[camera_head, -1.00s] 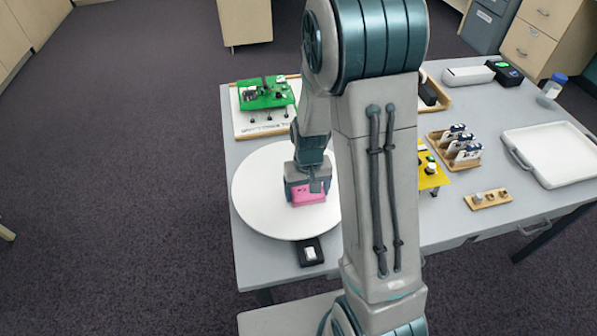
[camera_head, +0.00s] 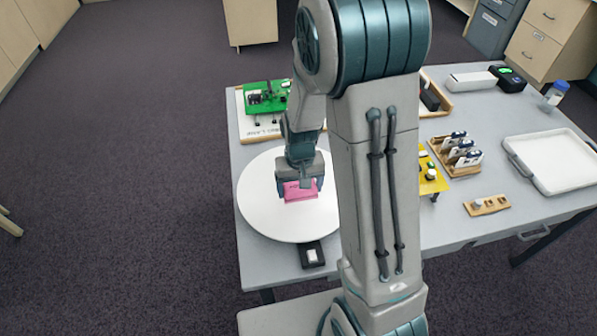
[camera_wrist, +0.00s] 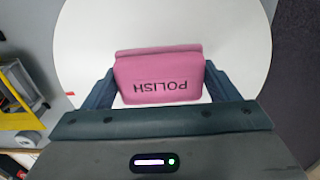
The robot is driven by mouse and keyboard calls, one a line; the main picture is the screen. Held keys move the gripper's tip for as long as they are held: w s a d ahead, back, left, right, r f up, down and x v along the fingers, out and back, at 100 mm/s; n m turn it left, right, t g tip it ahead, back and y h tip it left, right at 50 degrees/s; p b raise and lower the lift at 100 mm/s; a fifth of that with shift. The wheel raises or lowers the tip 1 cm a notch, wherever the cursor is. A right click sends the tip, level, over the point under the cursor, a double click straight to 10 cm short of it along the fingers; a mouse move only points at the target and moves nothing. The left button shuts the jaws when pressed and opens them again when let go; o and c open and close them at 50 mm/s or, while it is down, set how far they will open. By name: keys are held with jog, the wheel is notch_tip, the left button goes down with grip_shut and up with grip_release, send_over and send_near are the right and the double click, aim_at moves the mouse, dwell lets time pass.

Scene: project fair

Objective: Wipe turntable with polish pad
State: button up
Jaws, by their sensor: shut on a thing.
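The turntable (camera_head: 265,213) is a round white disc at the left front of the grey table. Its white surface also fills much of the wrist view (camera_wrist: 235,50). The pink polish pad (camera_head: 300,192) is over the disc, right of its middle, and its dark POLISH lettering shows in the wrist view (camera_wrist: 160,72). My gripper (camera_head: 300,187) is shut on the pad from both sides. The pad appears at the disc's surface; I cannot tell whether its underside touches. My arm hides the disc's right edge in the head view.
A black box with a white button (camera_head: 312,254) sits at the disc's front edge. A green circuit board (camera_head: 266,97) stands behind the disc. A yellow board (camera_head: 430,178), a wooden card rack (camera_head: 455,152) and a white tray (camera_head: 555,162) are to the right.

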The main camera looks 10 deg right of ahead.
jog(key=shift+r+p, duration=1.15)
jog(key=shift+r, duration=0.8)
